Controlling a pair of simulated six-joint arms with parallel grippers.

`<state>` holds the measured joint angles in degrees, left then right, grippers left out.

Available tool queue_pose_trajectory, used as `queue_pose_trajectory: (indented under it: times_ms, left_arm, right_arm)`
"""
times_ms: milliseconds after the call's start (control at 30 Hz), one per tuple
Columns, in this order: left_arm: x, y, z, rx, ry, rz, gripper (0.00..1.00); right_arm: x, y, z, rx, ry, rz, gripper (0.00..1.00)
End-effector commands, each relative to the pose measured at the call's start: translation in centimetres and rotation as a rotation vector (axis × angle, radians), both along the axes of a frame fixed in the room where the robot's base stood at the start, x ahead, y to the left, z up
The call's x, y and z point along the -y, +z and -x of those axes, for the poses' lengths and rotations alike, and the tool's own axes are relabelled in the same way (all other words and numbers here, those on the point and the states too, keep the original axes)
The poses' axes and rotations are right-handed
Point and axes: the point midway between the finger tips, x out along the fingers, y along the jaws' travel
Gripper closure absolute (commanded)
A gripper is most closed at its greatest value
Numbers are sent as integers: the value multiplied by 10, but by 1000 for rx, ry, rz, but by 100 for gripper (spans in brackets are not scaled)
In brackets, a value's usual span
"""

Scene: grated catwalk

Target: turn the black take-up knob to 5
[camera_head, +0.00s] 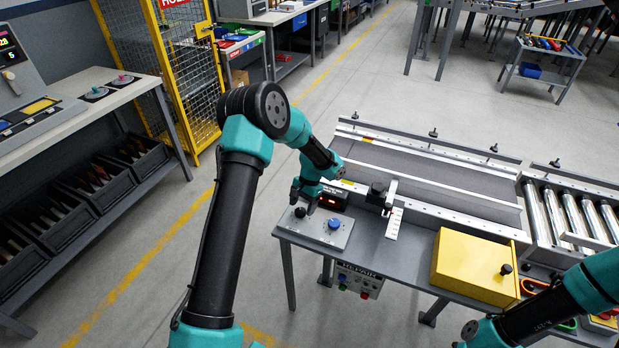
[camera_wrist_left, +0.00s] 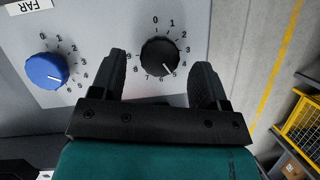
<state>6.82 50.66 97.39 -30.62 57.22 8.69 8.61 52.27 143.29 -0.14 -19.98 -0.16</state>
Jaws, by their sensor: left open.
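The black take-up knob (camera_wrist_left: 160,58) sits on a light grey plate with a printed dial around it. Its white mark points to the lower right, near the 5; the exact reading is hard to tell. In the head view the black knob (camera_head: 300,212) is at the plate's left, just below my left gripper (camera_head: 306,198). In the left wrist view my left gripper (camera_wrist_left: 160,72) is open, one finger on each side of the knob, with visible gaps and nothing held. My right gripper is out of view; only part of my right arm shows at lower right.
A blue knob (camera_wrist_left: 46,70) with its own dial is beside the black one, left in the wrist view. In the head view, a red-digit display (camera_head: 328,200), a slide with a scale (camera_head: 395,222) and a yellow box (camera_head: 474,266) stand on the bench. A conveyor (camera_head: 430,172) runs behind.

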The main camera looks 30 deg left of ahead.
Motion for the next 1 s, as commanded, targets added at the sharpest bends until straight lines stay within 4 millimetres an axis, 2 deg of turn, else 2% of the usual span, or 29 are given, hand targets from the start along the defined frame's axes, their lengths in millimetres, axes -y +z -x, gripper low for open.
queue_pose_trajectory:
  times_ms: [700, 833, 1000]
  left_arm:
    - [10, 122, -50, 4, 1, 0, 31]
    - [11, 138, -56, 3, 1, 1, 31]
    - [12, 148, -60, 1, 1, 1, 31]
  right_arm:
    - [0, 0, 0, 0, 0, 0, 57]
    - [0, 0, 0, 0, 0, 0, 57]
    - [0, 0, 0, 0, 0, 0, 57]
